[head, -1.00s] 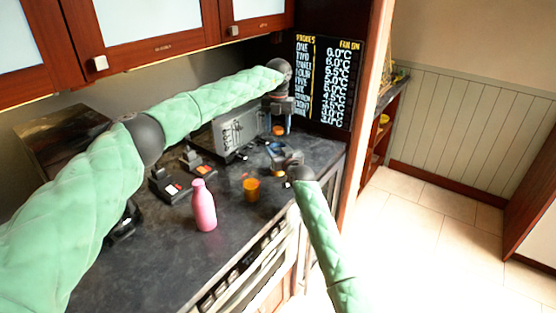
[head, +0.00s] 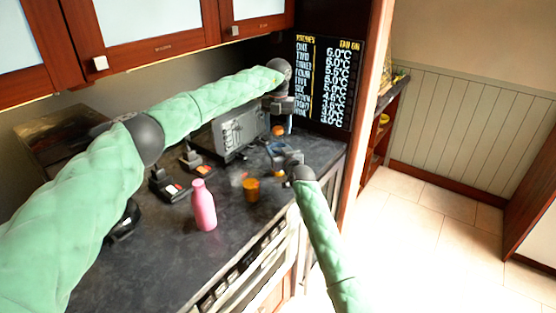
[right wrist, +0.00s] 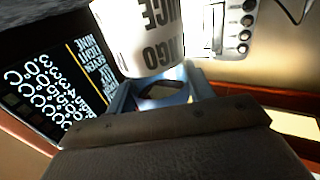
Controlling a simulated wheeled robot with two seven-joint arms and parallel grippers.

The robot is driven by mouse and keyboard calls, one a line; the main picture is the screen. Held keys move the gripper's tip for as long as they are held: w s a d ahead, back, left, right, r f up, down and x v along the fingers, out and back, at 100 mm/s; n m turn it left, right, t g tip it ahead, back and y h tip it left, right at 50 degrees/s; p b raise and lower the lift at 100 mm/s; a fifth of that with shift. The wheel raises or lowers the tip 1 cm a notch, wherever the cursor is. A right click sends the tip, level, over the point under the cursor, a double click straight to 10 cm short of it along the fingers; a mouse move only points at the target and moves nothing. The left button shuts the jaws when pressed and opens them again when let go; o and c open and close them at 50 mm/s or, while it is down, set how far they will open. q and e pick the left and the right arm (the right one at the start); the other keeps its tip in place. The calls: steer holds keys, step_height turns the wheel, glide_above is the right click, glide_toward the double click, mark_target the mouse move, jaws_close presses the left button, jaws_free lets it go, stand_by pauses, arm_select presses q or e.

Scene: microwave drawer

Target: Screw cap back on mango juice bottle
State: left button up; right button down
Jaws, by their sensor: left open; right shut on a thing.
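The mango juice bottle (right wrist: 145,35) shows in the right wrist view as a white, dark-lettered body running out of the top edge. My right gripper (right wrist: 160,88) is shut on it. In the head view my right gripper (head: 275,152) is over the counter's far right part, and the bottle is hard to make out there. My left gripper (head: 285,122) is open, pointing down just above it. A small orange round thing (head: 278,131), which looks like the cap, sits at the left fingertips. I cannot tell whether it touches the bottle.
A pink bottle (head: 203,207) and an orange cup (head: 251,190) stand on the dark counter (head: 150,250). A grey microwave-like box (head: 238,132) and black devices (head: 165,185) are behind.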

arm_select(q)
step_height(320, 180, up, 12)
stand_by(0.6)
steer(key=shift+w, duration=0.15)
arm_select(e)
steer(key=shift+c, duration=2.4)
jaws_free()
arm_select(q)
steer(key=shift+f, duration=0.1)
step_height(320, 180, down, 3)
steer(key=b, duration=0.2)
steer(key=shift+b, duration=0.4)
arm_select(e)
steer(key=v, duration=0.7)
steer(key=shift+s+d, duration=0.15)
steer(key=shift+s, duration=0.15)
